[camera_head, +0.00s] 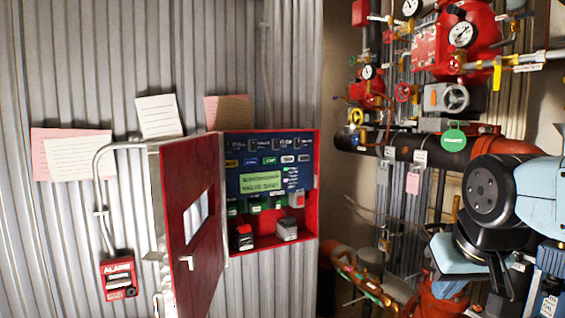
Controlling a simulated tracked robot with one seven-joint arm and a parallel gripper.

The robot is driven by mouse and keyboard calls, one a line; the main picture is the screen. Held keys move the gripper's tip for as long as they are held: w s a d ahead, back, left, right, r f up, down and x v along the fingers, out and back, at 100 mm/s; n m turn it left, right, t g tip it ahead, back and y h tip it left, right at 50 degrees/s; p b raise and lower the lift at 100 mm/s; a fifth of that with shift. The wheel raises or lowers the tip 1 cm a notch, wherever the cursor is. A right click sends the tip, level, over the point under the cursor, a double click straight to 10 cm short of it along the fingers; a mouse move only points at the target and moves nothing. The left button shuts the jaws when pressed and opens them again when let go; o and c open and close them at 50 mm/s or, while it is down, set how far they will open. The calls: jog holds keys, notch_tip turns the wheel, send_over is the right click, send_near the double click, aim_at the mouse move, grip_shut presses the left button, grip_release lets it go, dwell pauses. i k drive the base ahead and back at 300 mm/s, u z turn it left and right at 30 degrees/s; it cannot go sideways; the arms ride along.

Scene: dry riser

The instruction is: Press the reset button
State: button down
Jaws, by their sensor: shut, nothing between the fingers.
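A red control cabinet (313,240) hangs on the corrugated wall with its red door (190,245) swung open to the left. Inside is a blue panel (235,180) with a green lit display (260,182), rows of small labels and several switches. A red button on a grey block (297,200) sits at its lower right. Below are a black device with a red top (242,236) and a grey block (287,229). The labels are too small to tell which is the reset button. Part of my arm shows at the right, well apart from the cabinet; its fingertips are not visible.
A red alarm box (118,279) with a conduit is on the wall left of the door. Paper notes (80,158) hang above. Red valves, gauges (460,35) and a thick black pipe (400,146) fill the right side, near my arm.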

aim_at(271, 160)
jog(key=u, duration=0.1)
jog(key=k, duration=1)
jog(key=u, duration=0.8)
jog(key=i, duration=1.05)
